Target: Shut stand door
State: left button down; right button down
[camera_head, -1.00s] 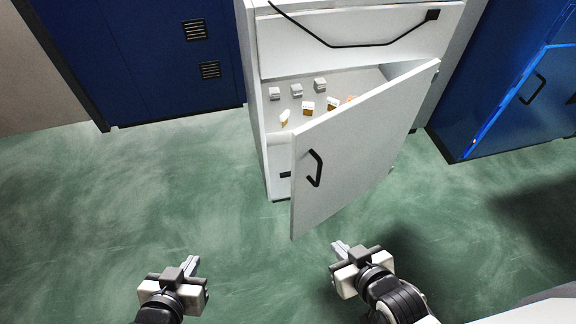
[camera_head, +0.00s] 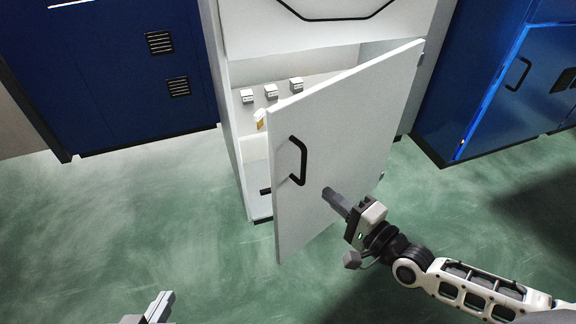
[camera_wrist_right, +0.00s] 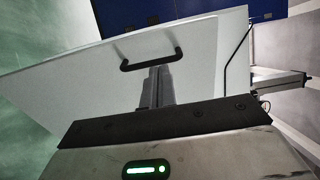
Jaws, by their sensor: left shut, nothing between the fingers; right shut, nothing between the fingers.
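The white stand (camera_head: 237,150) has its door (camera_head: 345,140) swung partly open, hinged on the right side. A black handle (camera_head: 299,161) is on the door's outer face near its free edge. It also shows in the right wrist view (camera_wrist_right: 151,60). My right gripper (camera_head: 328,192) is shut and empty, in front of the door's outer face, to the right of and below the handle. I cannot tell whether its tips touch the door. It shows in the right wrist view (camera_wrist_right: 156,72) below the handle. My left gripper (camera_head: 166,298) is shut and empty, low over the floor.
Small grey boxes (camera_head: 271,91) and an orange and white item (camera_head: 261,118) sit inside the stand. Blue cabinets stand to the left (camera_head: 115,75) and right (camera_head: 500,95). The green floor (camera_head: 150,220) at the left front is clear.

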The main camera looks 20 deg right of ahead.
aim_at(281, 155)
jog(key=b+x, duration=0.1)
jog(key=x, duration=1.2)
jog(key=shift+w+a, duration=0.2)
jog(key=shift+w, duration=0.1)
pick_arm(q)
jog(key=shift+s+f, duration=0.1)
jog(key=shift+f, duration=0.25)
